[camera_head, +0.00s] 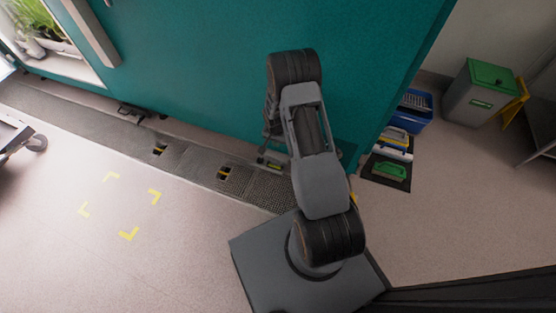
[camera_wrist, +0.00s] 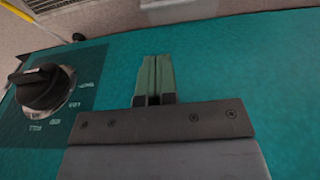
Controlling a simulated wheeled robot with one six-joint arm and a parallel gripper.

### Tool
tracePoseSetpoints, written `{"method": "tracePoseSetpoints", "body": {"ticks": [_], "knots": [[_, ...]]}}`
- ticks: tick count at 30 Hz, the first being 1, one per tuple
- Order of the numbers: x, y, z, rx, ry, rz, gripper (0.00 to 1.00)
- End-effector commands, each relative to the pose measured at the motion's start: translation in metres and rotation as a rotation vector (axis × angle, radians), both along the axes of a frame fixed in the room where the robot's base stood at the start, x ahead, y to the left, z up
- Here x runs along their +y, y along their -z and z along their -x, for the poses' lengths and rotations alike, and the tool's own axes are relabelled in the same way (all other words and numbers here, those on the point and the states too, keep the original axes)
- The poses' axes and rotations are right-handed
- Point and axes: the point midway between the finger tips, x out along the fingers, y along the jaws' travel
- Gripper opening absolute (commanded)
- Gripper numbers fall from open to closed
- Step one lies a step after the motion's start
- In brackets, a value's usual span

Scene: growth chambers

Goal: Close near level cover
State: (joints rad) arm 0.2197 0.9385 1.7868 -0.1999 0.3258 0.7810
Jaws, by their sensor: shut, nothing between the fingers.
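My gripper (camera_wrist: 157,62) shows in the wrist view with its two green fingers shut together and empty, in front of a teal surface. My arm rises before the teal chamber wall (camera_head: 190,65) in the head view, and my gripper is hidden there. Along the wall's foot runs a dark grating strip (camera_head: 185,160). It has a small dark opening with yellow in it (camera_head: 225,173) and a similar one farther left (camera_head: 159,150). A small green and yellow item (camera_head: 270,163) lies by the wall, partly behind my arm. I cannot tell which part is the near level cover.
A black rotary knob (camera_wrist: 45,90) on a dark teal label panel is left of my fingers in the wrist view. A blue crate (camera_head: 411,112), a grey bin with green lid (camera_head: 480,93) and a tray with a green brush (camera_head: 388,170) stand right.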

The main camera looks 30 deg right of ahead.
Motion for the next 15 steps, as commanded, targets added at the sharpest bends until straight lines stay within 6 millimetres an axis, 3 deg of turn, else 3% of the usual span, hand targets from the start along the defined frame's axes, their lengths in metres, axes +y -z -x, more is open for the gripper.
{"method": "tracePoseSetpoints", "body": {"ticks": [1, 15], "knots": [[-0.001, 0.014, 0.001, 0.004, 0.008, -0.002, 0.0], [-0.007, 0.088, -0.003, 0.005, 0.014, -0.003, 0.0]]}}
